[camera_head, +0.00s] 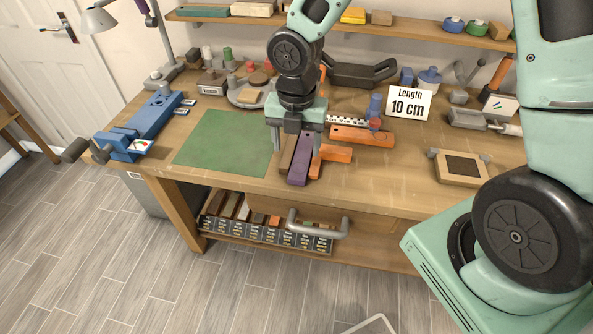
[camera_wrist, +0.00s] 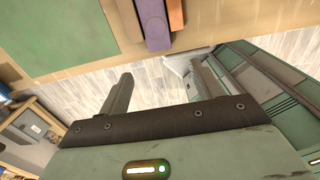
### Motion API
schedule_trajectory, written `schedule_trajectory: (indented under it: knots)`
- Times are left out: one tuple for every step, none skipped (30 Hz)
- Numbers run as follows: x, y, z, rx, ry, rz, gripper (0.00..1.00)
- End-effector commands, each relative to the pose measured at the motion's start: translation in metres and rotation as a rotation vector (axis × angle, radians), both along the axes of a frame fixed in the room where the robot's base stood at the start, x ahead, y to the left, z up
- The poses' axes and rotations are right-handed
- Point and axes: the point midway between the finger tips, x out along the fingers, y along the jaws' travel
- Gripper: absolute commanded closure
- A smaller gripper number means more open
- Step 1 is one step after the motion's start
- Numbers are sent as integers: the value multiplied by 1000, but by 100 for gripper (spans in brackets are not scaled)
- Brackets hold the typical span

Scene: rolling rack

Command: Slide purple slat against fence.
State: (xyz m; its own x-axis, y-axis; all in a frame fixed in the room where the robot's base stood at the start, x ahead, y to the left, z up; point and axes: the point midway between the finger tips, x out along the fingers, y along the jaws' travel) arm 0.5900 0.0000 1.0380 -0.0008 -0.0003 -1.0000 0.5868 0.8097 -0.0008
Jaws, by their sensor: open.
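The purple slat (camera_head: 299,164) lies on the workbench near its front edge, below my gripper in the head view. In the wrist view the purple slat (camera_wrist: 153,24) shows at the top, beyond the fingertips. An orange strip (camera_wrist: 176,14) lies along its right side. My gripper (camera_head: 297,148) is open and empty; its two fingers stand apart in the wrist view (camera_wrist: 161,72), with no slat between them there. The gripper body covers the slat's far end in the head view. I cannot tell for certain which piece is the fence.
Orange pieces (camera_head: 362,136) and a striped black-and-white strip (camera_head: 346,120) lie right of the slat. A green mat (camera_head: 222,140) is on the left, a "Length 10 cm" sign (camera_head: 408,104) behind right.

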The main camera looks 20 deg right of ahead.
Motion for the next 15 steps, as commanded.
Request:
schedule_trajectory:
  knots:
    - [-1,1,-12,-1,4,3,35]
    - [-1,1,-18,-1,4,4,35]
    - [-2,1,-25,-1,4,3,35]
    - [-1,1,-31,-1,4,2,35]
    - [-1,1,-36,0,4,3,35]
    - [-1,1,-44,-1,4,3,35]
    - [-1,1,-50,-1,4,2,35]
    - [-1,1,-55,-2,4,2,35]
    - [-1,1,-62,-1,4,3,35]
    - [-1,1,-67,-1,3,3,35]
    - [-1,1,-72,0,3,2,35]
    - [-1,1,-78,-1,3,2,35]
    - [-1,1,-82,0,3,1,35]
    - [-1,1,-86,0,3,0,35]
    - [-1,1,-91,0,3,1,35]
